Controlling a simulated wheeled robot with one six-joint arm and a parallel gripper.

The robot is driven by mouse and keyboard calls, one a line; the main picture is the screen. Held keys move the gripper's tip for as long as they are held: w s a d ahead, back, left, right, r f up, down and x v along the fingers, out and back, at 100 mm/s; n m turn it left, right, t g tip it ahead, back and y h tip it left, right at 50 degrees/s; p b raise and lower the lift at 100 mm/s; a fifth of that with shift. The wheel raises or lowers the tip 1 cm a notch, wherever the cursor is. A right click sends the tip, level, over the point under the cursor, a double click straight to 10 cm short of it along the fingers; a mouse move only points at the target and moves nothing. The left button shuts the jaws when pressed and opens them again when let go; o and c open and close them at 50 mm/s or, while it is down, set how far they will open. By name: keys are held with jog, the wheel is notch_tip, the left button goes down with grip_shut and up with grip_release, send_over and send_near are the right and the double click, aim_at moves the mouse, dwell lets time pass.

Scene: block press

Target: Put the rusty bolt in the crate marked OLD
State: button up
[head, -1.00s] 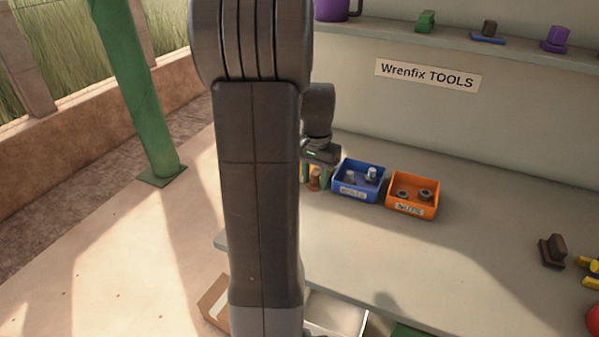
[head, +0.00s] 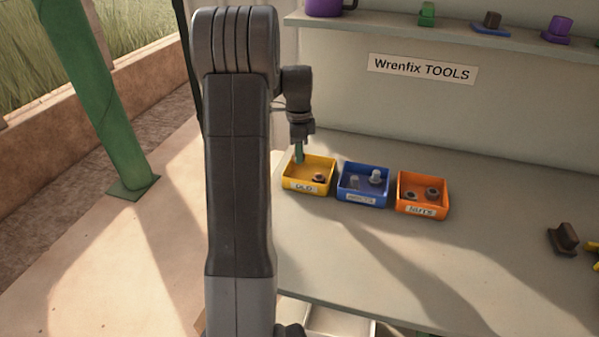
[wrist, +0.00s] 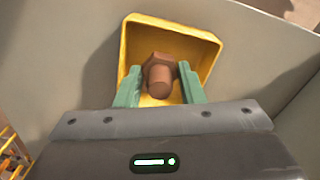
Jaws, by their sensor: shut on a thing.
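The rusty bolt (wrist: 160,74) is reddish brown with a hex head, and it sits between the green fingers of my gripper (wrist: 158,86) in the wrist view. My gripper is shut on it. The yellow crate marked OLD (head: 294,184) stands at the left end of the crate row; its yellow wall (wrist: 205,42) shows behind the bolt in the wrist view. In the head view my gripper (head: 299,155) points down over the crate's left back part. I cannot make out the held bolt there. A small dark brown piece (head: 319,177) shows inside the crate.
To the right stand a blue crate (head: 362,198) with pale bolts and an orange crate (head: 422,209) with dark nuts. A brown block-like thing (head: 563,238) lies farther right. The counter (head: 400,265) in front of the crates is clear. A shelf (head: 430,29) runs above.

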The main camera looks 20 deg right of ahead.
notch_tip(320, 180, down, 7)
jog(key=shift+f, duration=0.15)
dwell(0.4)
jog(key=shift+f, duration=0.2)
jog(key=o, duration=1.1)
jog(key=shift+r, duration=0.1)
notch_tip(320, 180, up, 12)
jog(key=shift+r, duration=0.1)
